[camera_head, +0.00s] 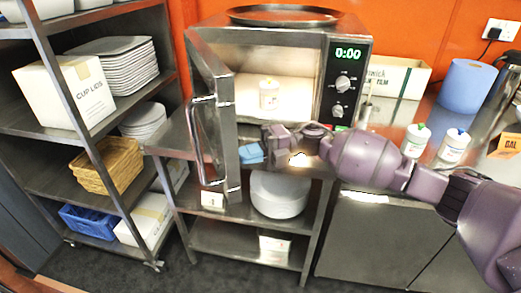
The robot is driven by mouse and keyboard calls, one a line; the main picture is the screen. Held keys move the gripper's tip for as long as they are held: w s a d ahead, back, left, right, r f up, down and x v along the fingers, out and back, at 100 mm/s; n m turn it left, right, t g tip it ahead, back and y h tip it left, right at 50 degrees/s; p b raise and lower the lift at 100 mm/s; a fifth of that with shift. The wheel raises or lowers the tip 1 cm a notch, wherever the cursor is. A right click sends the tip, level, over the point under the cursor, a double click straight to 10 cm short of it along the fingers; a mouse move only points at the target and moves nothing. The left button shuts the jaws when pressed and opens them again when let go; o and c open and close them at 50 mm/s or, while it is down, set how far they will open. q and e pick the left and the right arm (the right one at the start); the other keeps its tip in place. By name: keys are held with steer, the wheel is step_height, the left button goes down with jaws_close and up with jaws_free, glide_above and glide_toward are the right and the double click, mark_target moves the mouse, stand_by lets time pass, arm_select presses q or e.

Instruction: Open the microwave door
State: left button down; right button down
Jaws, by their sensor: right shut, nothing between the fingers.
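The microwave (352,60) stands on a steel table, with a lit green display and two knobs on its right side. Its door (215,75) is swung wide open to the left, and the door handle (196,135) shows on the door's outer face. The lit cavity is visible and holds a small white tub (269,93). My right gripper (268,138) reaches in from the right, in front of the lower edge of the microwave opening. It is shut and empty, to the right of the door and apart from the handle. My left gripper is not in view.
A steel shelf rack with a carton (62,95), plates (122,62) and a basket (108,165) stands at left. White tubs (416,140), a blue roll (467,87) and a box (397,75) are on the right counter. A round tray (285,14) lies on the microwave.

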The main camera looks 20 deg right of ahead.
mark_target(228, 158)
steer(key=shift+a, duration=0.1)
stand_by(0.3)
steer(key=shift+m+t, duration=0.6)
steer(key=shift+t, duration=0.3)
steer(key=a+p, duration=0.1)
steer(key=a, duration=0.2)
steer(key=a+p, duration=0.1)
steer(key=shift+s+a+r+p, duration=0.3)
steer(key=shift+r, duration=0.1)
steer(key=w+a+m+t+p, duration=0.1)
steer(key=w+a+t, duration=0.1)
steer(key=a, duration=0.9)
steer(key=w+a+m+t+h+p, duration=0.1)
steer(key=w+a+m+t+p, duration=0.1)
steer(key=a, duration=0.9)
steer(key=shift+w+a+f+m+t+h, duration=0.2)
steer(key=shift+w+f+m+t+h, duration=0.15)
steer(key=shift+w+t, duration=0.6)
steer(key=shift+w+d, duration=0.1)
